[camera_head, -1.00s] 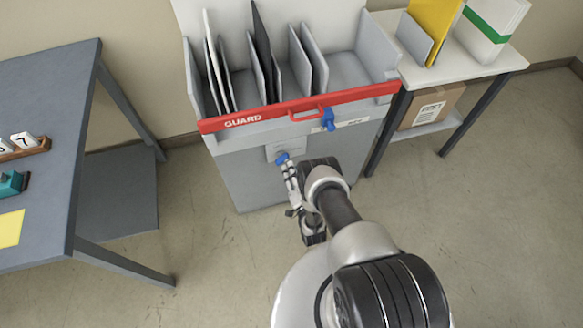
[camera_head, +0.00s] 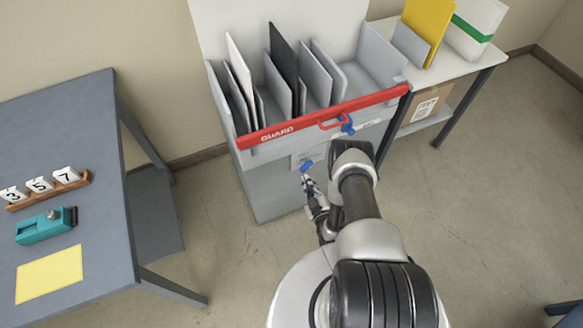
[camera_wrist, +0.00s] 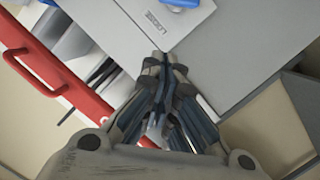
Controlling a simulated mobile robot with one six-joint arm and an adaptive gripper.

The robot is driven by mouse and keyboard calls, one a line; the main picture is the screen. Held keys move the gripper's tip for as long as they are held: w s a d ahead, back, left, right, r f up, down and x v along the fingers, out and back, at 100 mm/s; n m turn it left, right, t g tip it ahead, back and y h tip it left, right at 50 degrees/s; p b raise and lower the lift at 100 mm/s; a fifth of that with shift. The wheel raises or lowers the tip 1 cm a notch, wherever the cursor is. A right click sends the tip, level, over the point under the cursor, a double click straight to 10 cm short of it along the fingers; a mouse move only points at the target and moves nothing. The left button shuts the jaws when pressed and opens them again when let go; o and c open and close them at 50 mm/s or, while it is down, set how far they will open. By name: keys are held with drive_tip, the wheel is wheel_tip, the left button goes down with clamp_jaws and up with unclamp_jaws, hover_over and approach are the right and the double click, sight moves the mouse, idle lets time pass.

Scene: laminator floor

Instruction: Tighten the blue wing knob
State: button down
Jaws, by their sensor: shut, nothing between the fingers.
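A blue wing knob (camera_head: 307,166) sits on a small plate on the front of the grey cabinet, below the red guard bar. In the wrist view, a blue part (camera_wrist: 182,3) is cut off by the top edge, above a label reading LOOSE (camera_wrist: 165,20). My gripper (camera_head: 306,179) is just below the knob in the head view. In the wrist view its fingers (camera_wrist: 166,60) are together and empty, with the plate beyond their tips. I cannot tell whether they touch the knob.
A red guard bar (camera_head: 370,101) with a handle crosses the cabinet, with another blue part (camera_head: 347,124) near it. Upright panels stand in the rack above. A desk (camera_head: 80,130) is at left, and a side table (camera_head: 470,62) with binders at right. Floor between is clear.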

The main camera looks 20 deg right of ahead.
drive_tip(key=b, duration=0.4)
hover_over(308, 166)
drive_tip(key=s+a, duration=0.2)
drive_tip(key=a, duration=0.2)
drive_tip(key=f, duration=0.2)
drive_tip(key=shift+w+d+f+n+b, duration=0.1)
drive_tip(key=shift+d+f+n+b, duration=0.3)
drive_tip(key=shift+d+f+b, duration=0.7)
drive_tip(key=shift+d+f+p, duration=0.2)
drive_tip(key=shift+d+p, duration=0.05)
drive_tip(key=shift+p, duration=0.1)
